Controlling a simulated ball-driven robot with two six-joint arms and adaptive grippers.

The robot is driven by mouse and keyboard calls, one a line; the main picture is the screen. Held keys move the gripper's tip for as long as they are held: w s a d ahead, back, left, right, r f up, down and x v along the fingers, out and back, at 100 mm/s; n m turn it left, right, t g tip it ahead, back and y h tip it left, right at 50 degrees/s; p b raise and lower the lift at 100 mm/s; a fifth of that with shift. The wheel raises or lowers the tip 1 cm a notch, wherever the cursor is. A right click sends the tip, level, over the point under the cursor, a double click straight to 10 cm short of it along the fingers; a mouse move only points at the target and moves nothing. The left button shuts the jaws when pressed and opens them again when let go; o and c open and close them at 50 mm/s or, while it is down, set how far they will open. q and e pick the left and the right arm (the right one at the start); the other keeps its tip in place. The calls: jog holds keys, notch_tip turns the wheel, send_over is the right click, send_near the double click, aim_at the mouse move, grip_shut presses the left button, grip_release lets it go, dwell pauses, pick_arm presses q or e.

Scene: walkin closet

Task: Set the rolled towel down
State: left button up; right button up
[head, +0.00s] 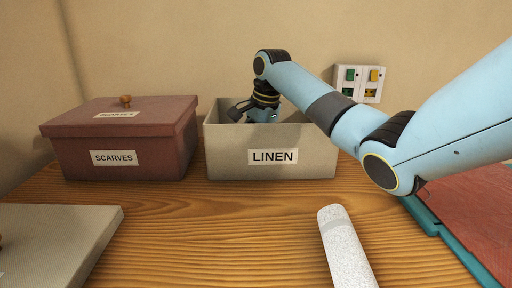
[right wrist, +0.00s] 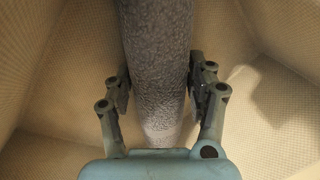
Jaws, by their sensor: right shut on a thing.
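The open LINEN box (head: 227,158) stands on the wooden table, pale grey with its label facing me. My right gripper (head: 262,114) reaches down into it from above, its lower part hidden by the front wall. In the right wrist view, the gripper (right wrist: 160,88) is shut on a grey, rough-textured rolled towel (right wrist: 158,50), with one finger on each side. The box's woven inner walls (right wrist: 60,70) surround it. I cannot tell whether the towel touches the box floor. The held towel is hidden in the head view. My left gripper is not in view.
A white speckled roll (head: 347,250) lies on the table in front. A closed red SCARVES box (head: 135,145) stands left of the LINEN box. A flat grey lid (head: 55,245) lies front left. A teal-edged red item (head: 480,215) is at right. A switch panel (head: 360,82) is on the wall.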

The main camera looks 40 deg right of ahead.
jog(key=o, duration=1.2)
jog(key=shift+r, duration=0.2)
jog(key=p+v, duration=0.3)
jog(key=v, duration=0.8)
jog(key=shift+s+r, duration=0.1)
jog(key=shift+r, duration=0.3)
